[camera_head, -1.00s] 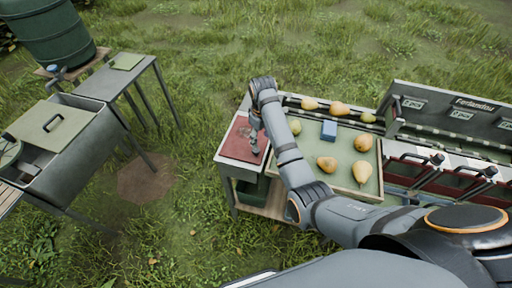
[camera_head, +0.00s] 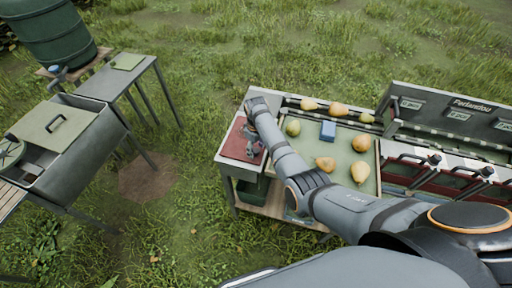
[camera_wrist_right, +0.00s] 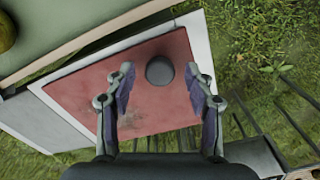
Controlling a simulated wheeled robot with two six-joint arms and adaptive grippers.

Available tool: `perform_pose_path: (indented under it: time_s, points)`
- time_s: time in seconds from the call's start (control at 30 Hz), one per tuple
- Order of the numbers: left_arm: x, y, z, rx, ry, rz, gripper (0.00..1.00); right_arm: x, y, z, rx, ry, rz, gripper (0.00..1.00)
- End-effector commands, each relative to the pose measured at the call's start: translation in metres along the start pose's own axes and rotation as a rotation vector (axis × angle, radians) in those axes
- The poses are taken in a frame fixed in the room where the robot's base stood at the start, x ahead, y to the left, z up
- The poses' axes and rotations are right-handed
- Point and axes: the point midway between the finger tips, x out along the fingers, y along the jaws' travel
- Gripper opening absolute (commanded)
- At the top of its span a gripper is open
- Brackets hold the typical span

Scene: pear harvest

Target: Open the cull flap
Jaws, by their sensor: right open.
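The cull flap is a flat red panel (camera_head: 236,148) at the left end of the sorting table; it lies closed and level. It fills the middle of the right wrist view (camera_wrist_right: 75,92), with a dark round knob (camera_wrist_right: 160,71) near its far edge. My right gripper (camera_head: 252,152) is over the panel with its fingers pointing down. In the right wrist view, its open fingers (camera_wrist_right: 160,76) appear on either side of the knob, with nothing between them but the knob. I cannot tell whether they touch it. My left gripper is not in view.
A green-lined tray (camera_head: 345,189) with several pears and a blue block (camera_head: 328,131) lies right of the flap. Red-fronted bins (camera_head: 440,178) stand farther right. A metal sink unit (camera_head: 90,150) and green barrel (camera_head: 50,35) stand left, across open grass.

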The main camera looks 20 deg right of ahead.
Motion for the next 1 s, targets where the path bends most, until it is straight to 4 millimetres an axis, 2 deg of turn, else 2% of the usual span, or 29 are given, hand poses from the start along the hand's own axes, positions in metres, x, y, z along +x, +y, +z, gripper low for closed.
perform_pose_path:
  time_s: [0.23, 0.27, 0.63, 1.0]
  points:
    - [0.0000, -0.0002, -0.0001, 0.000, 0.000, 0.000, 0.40, 0.0012, 0.0002, -0.0002, 0.000, 0.001, 0.001, 0.54]
    - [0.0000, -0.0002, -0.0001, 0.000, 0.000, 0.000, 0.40, 0.0011, 0.0002, -0.0002, 0.000, 0.001, 0.001, 0.51]
    - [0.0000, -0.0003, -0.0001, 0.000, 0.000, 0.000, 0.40, 0.0009, 0.0001, -0.0002, 0.000, 0.001, 0.000, 0.01]
    - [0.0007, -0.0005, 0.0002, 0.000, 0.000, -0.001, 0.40, -0.0005, 0.0016, 0.0000, -0.001, -0.007, 0.004, 0.00]
